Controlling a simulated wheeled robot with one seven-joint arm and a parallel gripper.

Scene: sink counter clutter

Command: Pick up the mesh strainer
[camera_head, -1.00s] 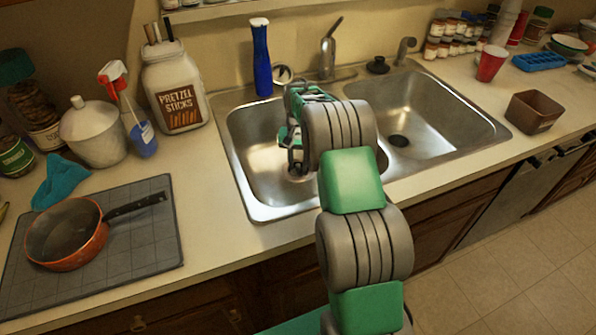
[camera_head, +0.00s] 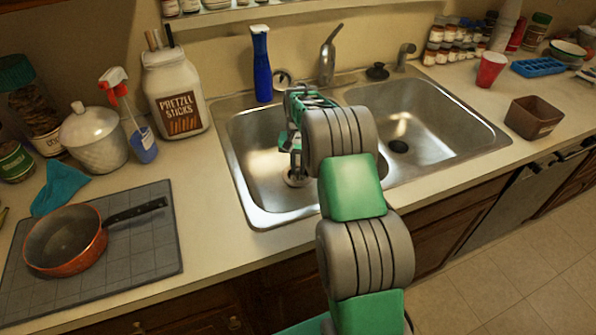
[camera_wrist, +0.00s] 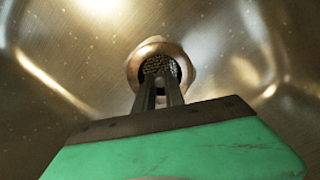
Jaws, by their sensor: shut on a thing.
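The mesh strainer (camera_wrist: 152,52) is a small round piece with a metal rim and a dark mesh centre, seen in the wrist view at the bottom of a shiny basin. My gripper (camera_wrist: 160,82) reaches onto it, with its two narrow fingers close together and shut on it at the near side of the mesh. In the head view my gripper (camera_head: 294,172) points down into the left basin (camera_head: 256,195). The strainer shows there only as a small pale ring around the fingertips, mostly hidden.
The right basin (camera_head: 430,150) is empty. A blue bottle (camera_head: 262,65) and the faucet (camera_head: 327,60) stand behind the basins. A pretzel jar (camera_head: 176,95) is at the left. An orange pan (camera_head: 65,242) lies on a grey mat (camera_head: 150,245). A brown box (camera_head: 534,117) sits at the right.

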